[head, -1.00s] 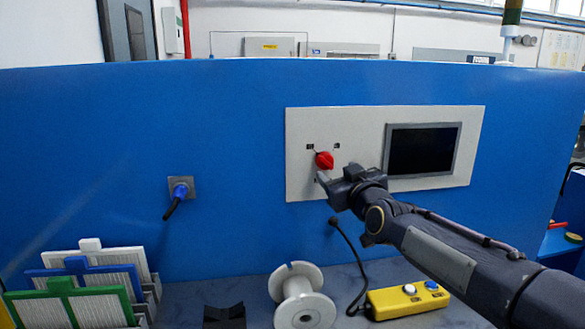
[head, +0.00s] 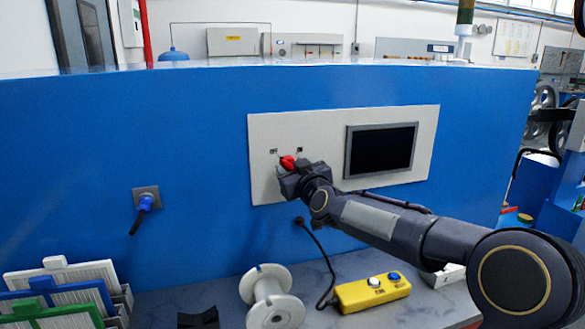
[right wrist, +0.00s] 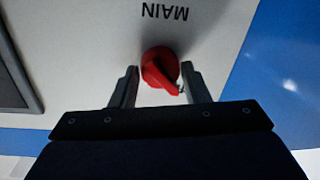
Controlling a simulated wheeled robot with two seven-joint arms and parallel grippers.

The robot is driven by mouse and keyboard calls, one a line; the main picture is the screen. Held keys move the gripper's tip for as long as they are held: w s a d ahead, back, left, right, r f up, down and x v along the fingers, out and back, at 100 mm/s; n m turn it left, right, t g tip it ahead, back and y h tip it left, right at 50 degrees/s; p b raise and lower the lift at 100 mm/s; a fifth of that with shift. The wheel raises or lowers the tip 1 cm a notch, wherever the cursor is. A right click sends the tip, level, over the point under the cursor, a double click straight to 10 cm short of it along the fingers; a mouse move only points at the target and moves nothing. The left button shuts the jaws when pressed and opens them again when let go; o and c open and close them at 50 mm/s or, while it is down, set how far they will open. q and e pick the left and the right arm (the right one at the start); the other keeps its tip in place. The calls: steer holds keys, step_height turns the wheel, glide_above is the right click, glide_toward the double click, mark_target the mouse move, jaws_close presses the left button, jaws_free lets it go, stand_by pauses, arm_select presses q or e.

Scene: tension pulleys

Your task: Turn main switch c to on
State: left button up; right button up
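The main switch, a red rotary knob (head: 288,162), is on a pale control panel (head: 262,130) on the blue machine wall. It also shows in the right wrist view (right wrist: 160,66), below the upside-down word MAIN; its grip ridge slants toward the lower right there. My right gripper (head: 284,174) is at the knob and hides part of it in the head view. In the right wrist view its fingers (right wrist: 163,86) stand open on either side of the knob, with small gaps visible. The small panel labels are too small to read. My left gripper is out of view.
A dark screen (head: 381,150) is right of the knob. Below are a white spool (head: 271,296), a yellow button box (head: 372,292) with a cable, and framed filters (head: 62,283).

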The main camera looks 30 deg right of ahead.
steer(key=c, duration=0.5)
steer(key=shift+c, duration=0.2)
steer(key=m+b, duration=0.2)
steer(key=m, duration=0.4)
steer(key=m+h+b, duration=0.1)
steer(key=m+b, duration=0.2)
steer(key=m, duration=0.3)
steer(key=m+b, duration=0.3)
steer(key=m, duration=0.3)
steer(key=shift+f+m+h, duration=0.25)
steer(key=shift+m+h, duration=0.05)
steer(key=shift+h, duration=0.1)
steer(key=shift+o, duration=0.2)
steer(key=shift+c, duration=0.2)
